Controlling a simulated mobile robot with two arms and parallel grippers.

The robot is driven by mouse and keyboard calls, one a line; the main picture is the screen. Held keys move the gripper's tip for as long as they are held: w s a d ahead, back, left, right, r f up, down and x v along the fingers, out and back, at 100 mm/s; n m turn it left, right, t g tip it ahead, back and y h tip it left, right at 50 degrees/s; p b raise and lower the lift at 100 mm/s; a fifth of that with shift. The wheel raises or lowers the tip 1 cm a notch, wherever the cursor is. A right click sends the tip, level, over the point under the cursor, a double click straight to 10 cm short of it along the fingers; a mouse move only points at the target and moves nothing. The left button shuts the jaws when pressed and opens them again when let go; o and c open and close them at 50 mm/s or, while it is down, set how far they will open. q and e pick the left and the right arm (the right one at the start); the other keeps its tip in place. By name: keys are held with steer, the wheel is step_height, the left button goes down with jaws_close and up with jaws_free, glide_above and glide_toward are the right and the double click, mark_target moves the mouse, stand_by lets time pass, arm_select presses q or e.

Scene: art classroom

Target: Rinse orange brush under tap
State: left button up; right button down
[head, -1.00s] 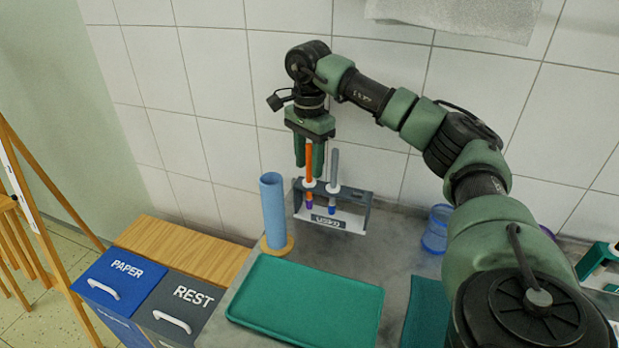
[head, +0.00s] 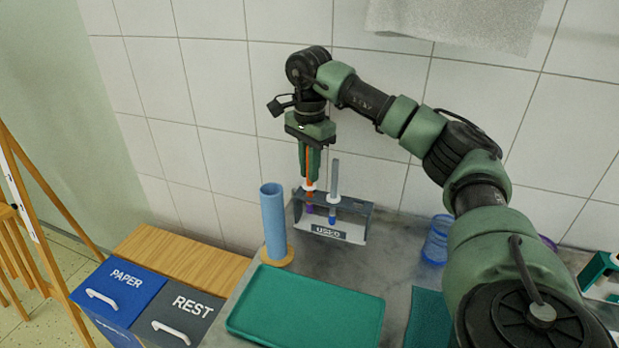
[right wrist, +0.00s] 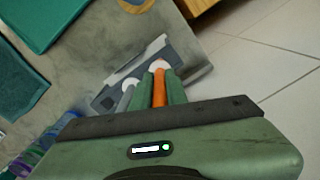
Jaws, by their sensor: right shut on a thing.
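The orange brush (head: 309,172) stands upright in the grey rack labelled "USED" (head: 352,207), with a white collar and a purple tip below. My right gripper (head: 309,165) is shut on its orange handle from above. In the right wrist view, the orange handle (right wrist: 159,88) lies between the two green fingers (right wrist: 160,92). A grey-handled brush (head: 335,180) with a blue tip stands beside it in the rack (right wrist: 110,92). No tap shows in these views. My left gripper is not in view.
A blue roll (head: 272,220) on a wooden base stands left of the rack. A green tray (head: 310,305) lies in front. A blue cup (head: 437,240) stands to the right. PAPER and REST bins (head: 180,310) are at lower left. The tiled wall is close behind.

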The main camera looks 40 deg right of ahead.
step_height(320, 180, up, 7)
steer(key=shift+p, duration=0.3)
steer(key=shift+r, duration=0.55)
step_height(320, 180, up, 3)
steer(key=p, duration=0.3)
steer(key=shift+p, duration=0.4)
steer(key=shift+f, duration=0.1)
